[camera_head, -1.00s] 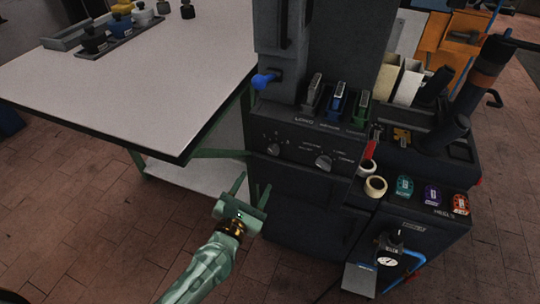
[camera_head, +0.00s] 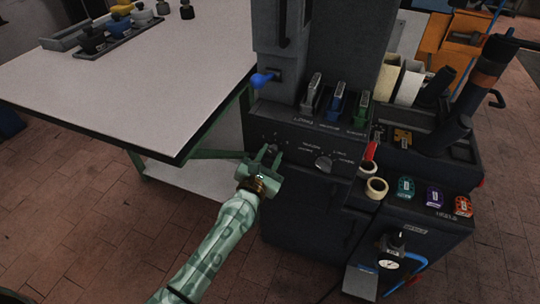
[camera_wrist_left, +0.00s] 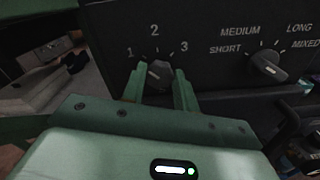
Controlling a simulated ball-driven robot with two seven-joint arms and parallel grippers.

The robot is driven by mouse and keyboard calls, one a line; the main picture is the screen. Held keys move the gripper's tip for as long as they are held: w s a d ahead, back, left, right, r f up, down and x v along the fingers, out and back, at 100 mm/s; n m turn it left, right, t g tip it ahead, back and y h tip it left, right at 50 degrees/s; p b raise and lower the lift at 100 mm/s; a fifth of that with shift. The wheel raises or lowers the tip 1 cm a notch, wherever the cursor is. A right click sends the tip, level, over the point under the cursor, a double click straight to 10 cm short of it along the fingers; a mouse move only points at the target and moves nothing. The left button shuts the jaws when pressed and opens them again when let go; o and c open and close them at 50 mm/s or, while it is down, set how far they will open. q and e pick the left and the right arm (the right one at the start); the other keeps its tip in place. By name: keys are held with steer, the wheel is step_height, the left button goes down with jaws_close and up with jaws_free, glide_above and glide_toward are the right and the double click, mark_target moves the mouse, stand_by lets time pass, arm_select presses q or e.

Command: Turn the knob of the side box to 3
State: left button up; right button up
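A dark knob (camera_wrist_left: 160,73) with the marks 1, 2 and 3 around it sits on the dark front panel (camera_head: 301,147) of the press. My left gripper (camera_head: 269,156) is at this knob. In the left wrist view its two green fingers (camera_wrist_left: 160,85) stand apart, one on each side of the knob, with no clear grip on it. The fingers partly hide the knob, and I cannot tell which number it points to. A second knob (camera_wrist_left: 268,66), marked SHORT, MEDIUM, LONG and MIXED, is to the right; it also shows in the head view (camera_head: 323,163). My right gripper is not in view.
A light-topped table (camera_head: 150,85) stands at the left, its corner near my left arm. A lower dark box with a gauge (camera_head: 388,264) and a dark knob (camera_head: 394,240) is at the right. Tape rolls (camera_head: 376,187) lie above it. The floor in front is clear.

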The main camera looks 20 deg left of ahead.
arm_select(q)
steer(key=c, duration=0.3)
